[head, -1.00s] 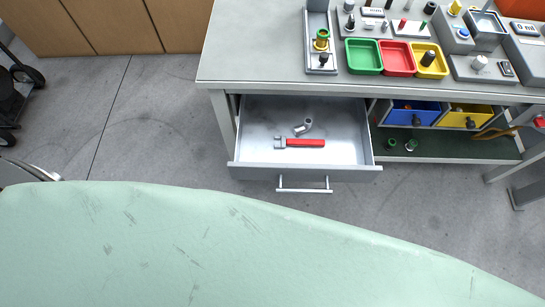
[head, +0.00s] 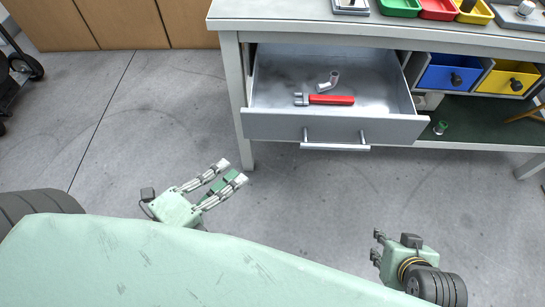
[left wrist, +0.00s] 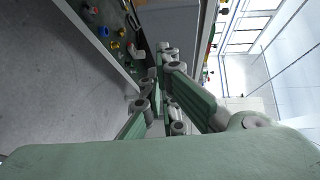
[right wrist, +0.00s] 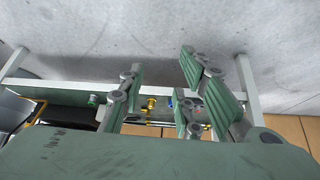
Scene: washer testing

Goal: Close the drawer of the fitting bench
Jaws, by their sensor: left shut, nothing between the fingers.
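The drawer (head: 335,125) of the fitting bench (head: 380,29) is pulled out, its grey inside showing. Its bar handle (head: 335,147) is on the front panel. A red-handled wrench (head: 330,100) and a grey pipe elbow (head: 328,82) lie in it. My left gripper (head: 233,172) is shut and empty, left of the drawer front and nearer to me, apart from it. It also shows in the left wrist view (left wrist: 165,62). My right gripper (head: 377,247) is low in the head view, nearer to me than the drawer, touching nothing. In the right wrist view its fingers (right wrist: 162,75) are spread and empty.
Right of the drawer are a blue bin (head: 449,77) and a yellow bin (head: 508,80) above a dark green shelf (head: 480,132). A bench leg (head: 240,100) stands left of the drawer. Coloured trays sit on the benchtop. The grey floor before the bench is clear.

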